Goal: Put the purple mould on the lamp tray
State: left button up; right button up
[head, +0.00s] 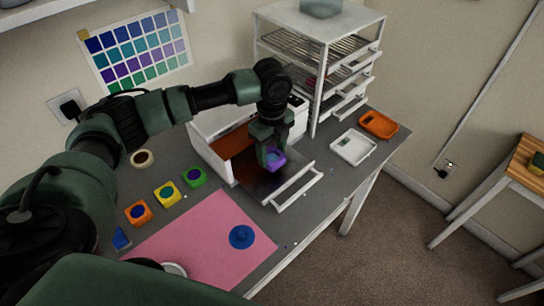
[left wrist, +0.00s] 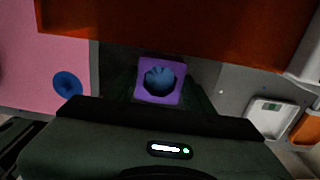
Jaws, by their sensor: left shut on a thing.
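The purple mould (head: 276,159) has a blue filling and sits between the fingers of my left gripper (head: 271,150), which is shut on it. The left wrist view shows its square purple rim (left wrist: 143,95) around the blue filling. In the head view the mould appears over the dark lamp tray (head: 262,185), inside its white front rail (head: 297,187). I cannot tell whether it touches the tray. The tray is pulled out of the white lamp box with an orange panel (head: 233,143). My right gripper is not in view.
Orange (head: 139,212), yellow (head: 167,193) and green (head: 194,177) moulds stand left of the lamp. A pink mat (head: 200,235) bears a blue disc (head: 241,237). A white dish (head: 353,147) and an orange dish (head: 378,124) lie right. A shelf rack (head: 318,70) stands behind.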

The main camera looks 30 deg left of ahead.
aim_at(272, 160)
pick_arm(q)
jog(key=shift+f, duration=1.45)
jog(key=shift+f, duration=0.1)
jog(key=o, duration=1.4)
jog(key=shift+c, duration=0.2)
jog(key=shift+r, duration=0.35)
notch_tip(272, 160, up, 12)
jog(key=b, duration=0.2)
jog(key=shift+f+b, duration=0.15)
jog(key=shift+b, duration=0.25)
